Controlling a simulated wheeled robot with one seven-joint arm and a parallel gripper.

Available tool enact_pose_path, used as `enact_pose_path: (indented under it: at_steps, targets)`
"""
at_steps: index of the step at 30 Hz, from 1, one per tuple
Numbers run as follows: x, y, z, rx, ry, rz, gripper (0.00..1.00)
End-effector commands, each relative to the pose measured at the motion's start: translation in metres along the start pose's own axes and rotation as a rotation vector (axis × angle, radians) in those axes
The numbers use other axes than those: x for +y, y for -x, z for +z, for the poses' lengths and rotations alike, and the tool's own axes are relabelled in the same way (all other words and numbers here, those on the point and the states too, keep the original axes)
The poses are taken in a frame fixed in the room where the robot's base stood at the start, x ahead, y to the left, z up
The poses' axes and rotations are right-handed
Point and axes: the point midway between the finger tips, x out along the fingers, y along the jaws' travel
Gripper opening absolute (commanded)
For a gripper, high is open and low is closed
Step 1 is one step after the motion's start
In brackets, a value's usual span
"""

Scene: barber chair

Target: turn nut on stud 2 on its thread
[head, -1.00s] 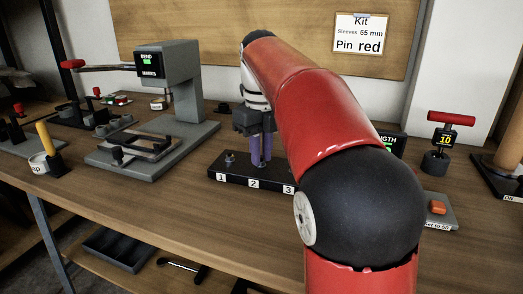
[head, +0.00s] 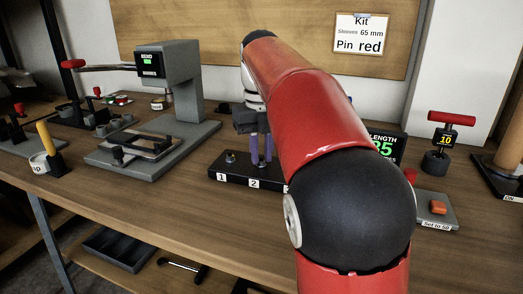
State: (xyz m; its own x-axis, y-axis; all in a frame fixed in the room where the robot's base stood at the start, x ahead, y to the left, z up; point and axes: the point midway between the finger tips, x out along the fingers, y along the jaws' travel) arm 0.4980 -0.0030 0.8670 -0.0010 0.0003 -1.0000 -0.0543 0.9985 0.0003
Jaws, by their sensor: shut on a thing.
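The black stud block (head: 237,179) lies on the bench with labels 1 and 2 showing; its right end is hidden behind my red arm. A small nut or stud top (head: 230,158) shows above label 1. My gripper (head: 260,164) points down over the block near stud 2. Its purple fingers straddle the stud position and are close together, shut on the nut there.
A grey bending press (head: 180,95) with a green display stands left of the block. A display (head: 386,147) and a grey pad with an orange button (head: 438,208) are right of my arm. A red-handled tool (head: 450,120) stands behind. The bench front (head: 160,215) is clear.

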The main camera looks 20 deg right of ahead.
Motion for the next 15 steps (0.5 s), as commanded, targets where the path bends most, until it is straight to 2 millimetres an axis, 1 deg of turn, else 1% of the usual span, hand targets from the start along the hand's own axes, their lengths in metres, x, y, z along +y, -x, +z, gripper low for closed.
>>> enact_pose_path:
  at_steps: [3, 4, 8, 9, 15]
  targets:
    - [0.0005, 0.0017, 0.001, -0.007, 0.002, 0.0, 0.0]
    - [0.0005, 0.0017, 0.001, -0.007, 0.002, 0.0, 0.2]
    - [0.0004, 0.0014, 0.0007, -0.005, 0.002, 0.0, 0.37]
    - [0.0003, 0.0012, 0.0006, -0.005, 0.002, 0.0, 0.39]
    - [0.0002, 0.0006, 0.0003, -0.003, 0.002, 0.0, 0.39]
